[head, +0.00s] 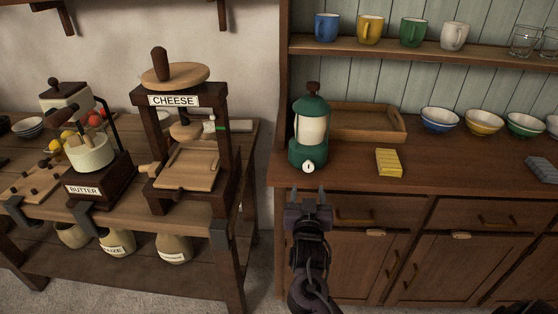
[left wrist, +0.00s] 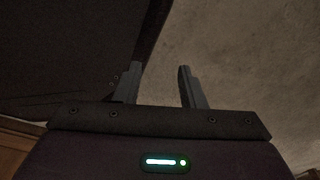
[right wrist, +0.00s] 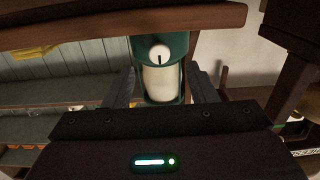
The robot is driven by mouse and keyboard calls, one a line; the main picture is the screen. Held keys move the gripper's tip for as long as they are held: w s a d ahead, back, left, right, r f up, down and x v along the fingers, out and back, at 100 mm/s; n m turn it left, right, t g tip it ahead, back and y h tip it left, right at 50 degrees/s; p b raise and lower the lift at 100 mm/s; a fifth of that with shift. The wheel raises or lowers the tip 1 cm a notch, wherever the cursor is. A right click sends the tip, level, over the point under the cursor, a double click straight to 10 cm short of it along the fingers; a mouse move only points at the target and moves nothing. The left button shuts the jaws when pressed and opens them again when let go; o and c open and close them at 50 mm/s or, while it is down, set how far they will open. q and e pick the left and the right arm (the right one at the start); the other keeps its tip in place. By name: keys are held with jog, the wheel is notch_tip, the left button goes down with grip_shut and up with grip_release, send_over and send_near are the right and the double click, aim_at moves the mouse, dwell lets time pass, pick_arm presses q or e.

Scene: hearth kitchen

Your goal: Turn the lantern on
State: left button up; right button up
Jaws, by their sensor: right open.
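The green lantern (head: 295,150) with a pale glass (head: 311,130) stands upright at the left end of the dresser counter. A round white knob (head: 308,167) is low on its front. My right gripper (head: 308,190) is in front of and just below the knob, open and empty, apart from the lantern. In the right wrist view the lantern (right wrist: 173,48) appears upside down between the fingers, and the knob (right wrist: 159,53) has a dark upright mark. My left gripper (left wrist: 158,85) shows only in its wrist view, open with nothing between its fingers.
A wooden tray (head: 370,136) is behind the lantern to the right, and a yellow sponge-like block (head: 389,162) lies right of it. Several bowls (head: 440,120) line the counter's back. A cheese press (head: 190,170) stands on the left table (head: 75,216). The counter's front edge is close to my right gripper.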

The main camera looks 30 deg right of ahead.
aim_at(308, 168)
jog(key=w+d, duration=0.1)
jog(key=w+d+r, duration=0.1)
jog(key=w, duration=0.1)
jog(key=shift+r, duration=0.15)
jog(key=x, duration=0.3)
jog(key=shift+w+d+p, duration=0.1)
jog(key=shift+w+p, duration=0.15)
jog(key=shift+p, duration=0.1)
jog(key=shift+w+d, duration=0.15)
jog(key=shift+w, duration=0.05)
jog(key=c, duration=1)
pick_arm(q)
jog(key=shift+s+r, duration=0.3)
jog(key=shift+s, duration=0.45)
jog(key=shift+r, duration=0.1)
